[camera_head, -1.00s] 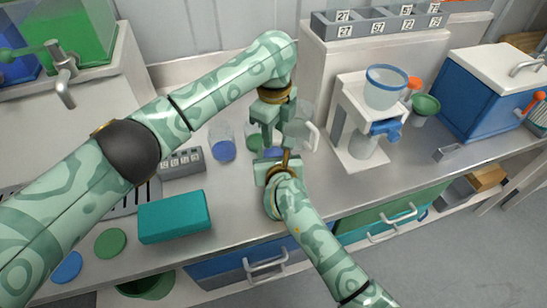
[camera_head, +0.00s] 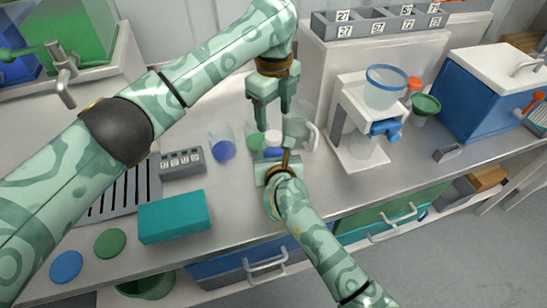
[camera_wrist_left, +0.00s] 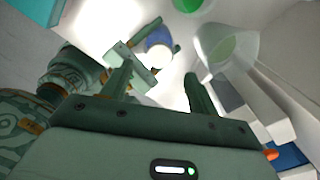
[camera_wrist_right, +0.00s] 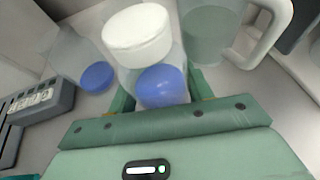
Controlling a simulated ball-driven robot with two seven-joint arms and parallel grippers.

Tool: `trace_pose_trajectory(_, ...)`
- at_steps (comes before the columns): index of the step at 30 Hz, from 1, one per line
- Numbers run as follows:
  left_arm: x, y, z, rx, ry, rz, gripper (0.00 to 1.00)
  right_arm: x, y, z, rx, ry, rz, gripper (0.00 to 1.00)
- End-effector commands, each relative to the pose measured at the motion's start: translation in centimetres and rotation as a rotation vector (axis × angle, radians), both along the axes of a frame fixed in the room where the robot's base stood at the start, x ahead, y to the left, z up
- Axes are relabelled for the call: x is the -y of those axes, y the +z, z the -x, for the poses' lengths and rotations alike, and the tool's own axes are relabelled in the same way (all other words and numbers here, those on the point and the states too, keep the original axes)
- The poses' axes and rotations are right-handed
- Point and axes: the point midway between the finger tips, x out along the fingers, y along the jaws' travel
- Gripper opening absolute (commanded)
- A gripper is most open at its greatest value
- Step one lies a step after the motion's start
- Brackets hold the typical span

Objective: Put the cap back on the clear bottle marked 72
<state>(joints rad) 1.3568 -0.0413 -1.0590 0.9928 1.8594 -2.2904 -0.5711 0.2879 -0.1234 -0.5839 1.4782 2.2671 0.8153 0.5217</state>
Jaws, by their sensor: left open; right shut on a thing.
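A clear bottle with blue contents (camera_head: 272,153) stands upright in my right gripper (camera_head: 274,167), which is shut on it. A white cap (camera_head: 273,138) sits on its top; in the right wrist view the cap (camera_wrist_right: 137,35) covers the mouth, and the blue contents (camera_wrist_right: 160,85) show below. I cannot tell whether it is fully seated. No number 72 is readable on the bottle. My left gripper (camera_head: 273,118) is open and empty, just above the cap. In the left wrist view the cap (camera_wrist_left: 158,57) shows beyond the open left fingers.
A second clear vessel with blue contents (camera_head: 222,150) stands to the left, beside a numbered grey rack (camera_head: 182,164). A green-bottomed vessel (camera_head: 253,143) and a handled jug (camera_head: 309,138) stand close by. A teal box (camera_head: 174,217) lies front left. A white stand (camera_head: 352,150) is on the right.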

Motion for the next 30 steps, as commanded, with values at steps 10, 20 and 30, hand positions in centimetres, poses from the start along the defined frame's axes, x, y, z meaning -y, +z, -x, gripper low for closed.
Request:
trace_pose_trajectory(10, -0.1, 5.5, -0.1, 0.001, 0.0, -0.002, 0.6, 0.0, 0.0, 0.0, 0.0, 0.0, 0.0, 0.0)
trace_pose_trajectory(20, 0.0, 6.1, 0.0, -0.001, 0.001, -0.001, 0.6, 0.0, 0.0, 0.0, 0.001, 0.0, 0.0, 0.0)
trace_pose_trajectory(30, 0.0, 6.1, 0.0, -0.001, 0.0, -0.001, 0.6, 0.0, 0.0, 0.0, 0.0, 0.0, 0.0, 0.76)
